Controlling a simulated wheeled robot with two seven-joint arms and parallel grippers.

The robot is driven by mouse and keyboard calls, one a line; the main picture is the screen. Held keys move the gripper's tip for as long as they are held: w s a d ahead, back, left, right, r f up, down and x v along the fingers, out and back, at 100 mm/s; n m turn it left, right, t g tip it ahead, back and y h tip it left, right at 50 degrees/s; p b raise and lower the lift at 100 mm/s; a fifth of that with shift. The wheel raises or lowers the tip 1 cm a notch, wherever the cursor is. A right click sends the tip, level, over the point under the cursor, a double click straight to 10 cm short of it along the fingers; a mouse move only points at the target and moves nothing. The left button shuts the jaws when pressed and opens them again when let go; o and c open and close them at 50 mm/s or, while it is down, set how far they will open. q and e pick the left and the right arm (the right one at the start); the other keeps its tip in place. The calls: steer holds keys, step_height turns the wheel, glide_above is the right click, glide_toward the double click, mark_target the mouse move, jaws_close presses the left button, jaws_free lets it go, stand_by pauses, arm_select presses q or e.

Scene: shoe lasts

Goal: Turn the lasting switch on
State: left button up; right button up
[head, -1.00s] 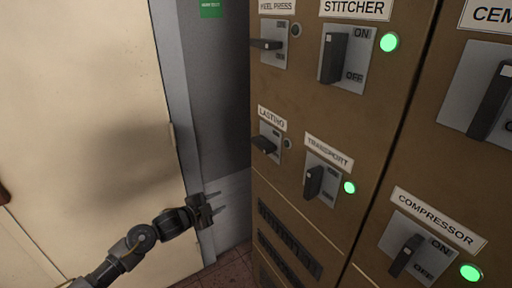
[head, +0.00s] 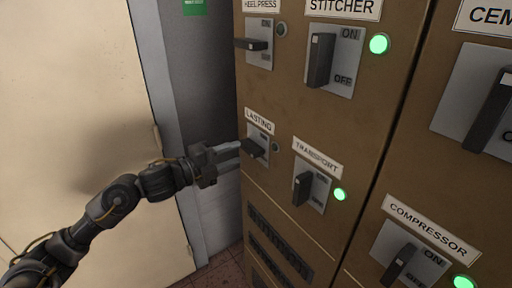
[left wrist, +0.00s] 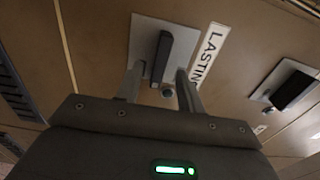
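The lasting switch (head: 254,149) is a dark lever on a grey plate under the LASTING label (head: 259,121), low on the left of the brown cabinet. Its lamp (head: 276,147) is unlit. The lever sticks out to the left in the head view. My left gripper (head: 236,154) is open at the lever. In the left wrist view, the lever (left wrist: 161,58) lies between the two spread fingers (left wrist: 160,82), with a gap visible on each side. My right gripper is in neither view.
The transport switch (head: 303,188), with a lit green lamp (head: 340,195), is just right and below. The heel press switch (head: 257,44) is above, the stitcher switch (head: 321,60) above right, and the compressor switch (head: 399,263) lower right. A cream panel (head: 70,90) is on the left.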

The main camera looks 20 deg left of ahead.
mark_target(245, 150)
arm_select(q)
steer(key=x, duration=0.4)
steer(key=shift+w+d+r+p, duration=0.1)
steer(key=shift+d+r+p, duration=0.05)
steer(key=shift+d+p, duration=0.2)
steer(key=shift+w+d, duration=0.1)
steer(key=shift+w, duration=0.2)
